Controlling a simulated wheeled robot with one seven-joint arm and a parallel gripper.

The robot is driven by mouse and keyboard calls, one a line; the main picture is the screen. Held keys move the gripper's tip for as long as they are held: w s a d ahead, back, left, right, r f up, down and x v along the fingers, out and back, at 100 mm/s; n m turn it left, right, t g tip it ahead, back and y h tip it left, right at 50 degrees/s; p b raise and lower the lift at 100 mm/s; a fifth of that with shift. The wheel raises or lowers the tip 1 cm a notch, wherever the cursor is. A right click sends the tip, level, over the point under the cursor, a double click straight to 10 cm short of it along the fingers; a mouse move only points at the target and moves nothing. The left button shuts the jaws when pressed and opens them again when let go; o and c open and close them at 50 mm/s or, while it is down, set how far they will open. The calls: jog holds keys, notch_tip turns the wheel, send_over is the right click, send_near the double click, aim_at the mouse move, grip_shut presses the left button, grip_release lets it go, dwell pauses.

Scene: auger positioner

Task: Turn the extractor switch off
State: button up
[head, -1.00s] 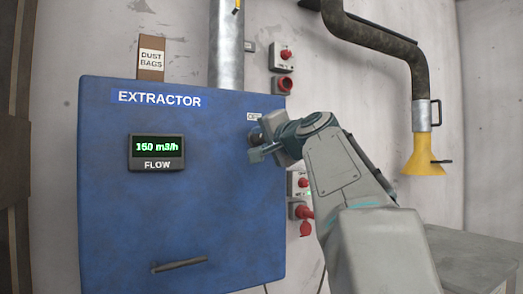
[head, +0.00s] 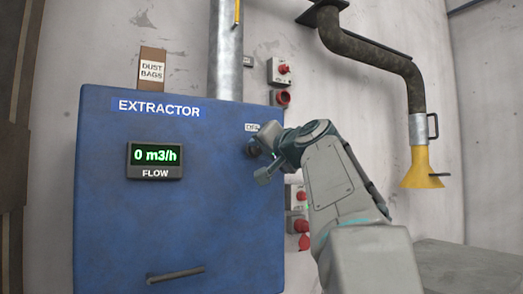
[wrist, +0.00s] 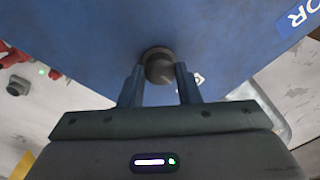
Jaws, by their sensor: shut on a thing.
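The blue extractor cabinet (head: 160,230) stands at the left in the head view, with a flow display (head: 155,160) reading 0 m3/h. The extractor switch is a dark round knob (wrist: 159,66) on the cabinet front, between my two fingers in the wrist view. In the head view the knob (head: 254,148) is mostly hidden by my gripper (head: 262,163). My gripper is shut on the knob. A small label starting with "OF" (head: 251,128) sits just above it, partly covered.
Wall boxes with red buttons (head: 281,71) and red sockets (head: 297,224) are right of the cabinet. A yellow suction hood (head: 421,170) hangs from a dark hose at the right. A grey table (head: 460,265) stands at the lower right.

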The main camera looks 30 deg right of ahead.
jog(key=o, duration=1)
jog(key=s, duration=1.3)
jog(key=shift+s+d+f, duration=0.2)
jog(key=shift+s+f, duration=0.2)
jog(key=shift+w, duration=0.1)
